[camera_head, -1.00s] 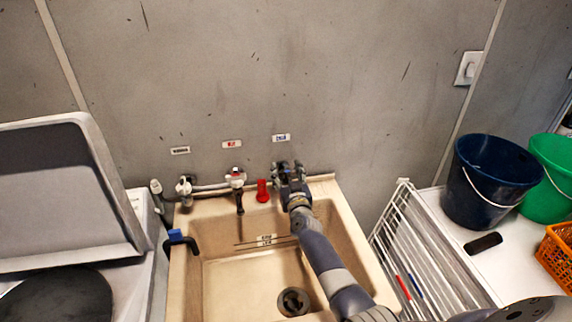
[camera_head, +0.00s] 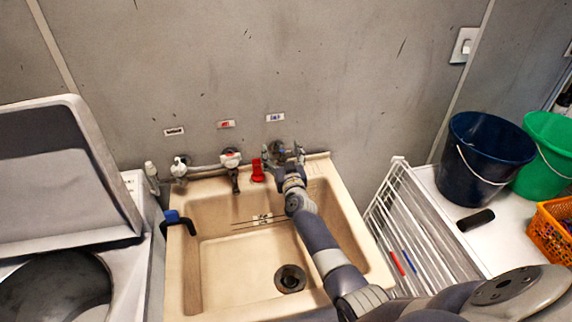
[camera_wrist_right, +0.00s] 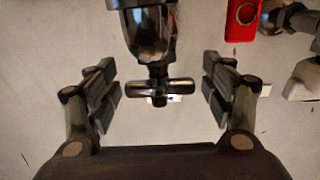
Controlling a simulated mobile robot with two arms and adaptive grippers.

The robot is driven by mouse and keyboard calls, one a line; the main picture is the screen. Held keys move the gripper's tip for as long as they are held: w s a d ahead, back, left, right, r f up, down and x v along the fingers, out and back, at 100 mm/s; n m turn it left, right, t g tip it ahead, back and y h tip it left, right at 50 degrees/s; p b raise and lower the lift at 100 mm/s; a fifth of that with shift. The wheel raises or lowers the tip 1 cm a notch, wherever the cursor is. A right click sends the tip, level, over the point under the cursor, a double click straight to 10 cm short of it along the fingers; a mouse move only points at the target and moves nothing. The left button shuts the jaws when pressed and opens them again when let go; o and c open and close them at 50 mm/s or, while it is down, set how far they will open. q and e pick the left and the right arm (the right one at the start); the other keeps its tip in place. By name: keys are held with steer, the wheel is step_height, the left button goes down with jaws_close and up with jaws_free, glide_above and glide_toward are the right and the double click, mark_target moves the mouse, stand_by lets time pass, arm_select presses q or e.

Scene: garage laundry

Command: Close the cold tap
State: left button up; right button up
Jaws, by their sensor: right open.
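The cold tap is the metal tap under the blue-marked label (camera_head: 275,117) at the right of the sink's back edge. In the head view my right gripper (camera_head: 283,153) is at this tap and hides most of it. In the right wrist view the tap's chrome body (camera_wrist_right: 147,40) and its crossbar handle (camera_wrist_right: 160,88) show clearly. My right gripper (camera_wrist_right: 160,90) is open, with one finger on each side of the handle and a visible gap on both sides. The handle lies crosswise, pointing toward both fingers. My left gripper is not in view.
A red object (camera_head: 257,171) stands just left of the cold tap, with the red-marked tap (camera_head: 231,160) beyond it. The beige sink (camera_head: 215,270) lies below. A white rack (camera_head: 408,225) and a dark blue bucket (camera_head: 485,155) are at the right.

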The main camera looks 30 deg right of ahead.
steer(key=v, duration=1.1)
steer(key=shift+s, duration=0.25)
